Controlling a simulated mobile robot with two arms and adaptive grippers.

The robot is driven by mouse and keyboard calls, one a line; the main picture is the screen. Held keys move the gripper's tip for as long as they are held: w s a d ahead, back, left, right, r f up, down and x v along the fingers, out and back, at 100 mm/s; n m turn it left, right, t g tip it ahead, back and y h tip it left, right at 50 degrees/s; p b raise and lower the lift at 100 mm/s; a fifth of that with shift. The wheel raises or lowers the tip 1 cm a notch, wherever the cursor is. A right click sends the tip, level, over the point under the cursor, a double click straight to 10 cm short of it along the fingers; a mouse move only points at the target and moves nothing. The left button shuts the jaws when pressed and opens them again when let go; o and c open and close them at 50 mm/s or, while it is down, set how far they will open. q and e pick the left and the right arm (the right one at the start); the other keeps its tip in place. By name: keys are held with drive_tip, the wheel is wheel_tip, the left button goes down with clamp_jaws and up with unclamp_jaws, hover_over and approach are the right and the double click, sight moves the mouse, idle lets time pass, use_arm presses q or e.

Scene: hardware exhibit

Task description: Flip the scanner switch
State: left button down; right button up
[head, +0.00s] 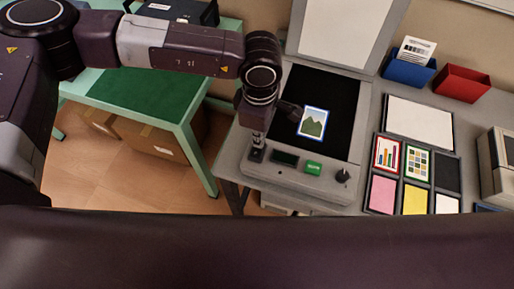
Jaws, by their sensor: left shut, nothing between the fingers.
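The scanner (277,179) stands on the grey worktop with its lid (344,30) raised and its black bed (335,85) bare but for a picture card. Its front panel carries a small dark display (286,158), a green button (313,168) and a dark knob (343,176). My left gripper (257,148) points down at the left end of this panel, shut and empty. Its tips are at or just above the panel, and I cannot tell whether they touch. The switch is not clearly seen; the gripper covers that end of the panel. My right gripper is out of view.
A picture card (313,122) lies on the scanner bed. Right of the scanner are a tray of coloured cards (415,166), a blue bin (408,72) and a red bin (462,83). A green table (130,101) stands left across a floor gap, with cardboard boxes (160,142) below.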

use_arm(q)
drive_tip(key=shift+r+p, duration=1)
drive_tip(key=shift+r, duration=2.5)
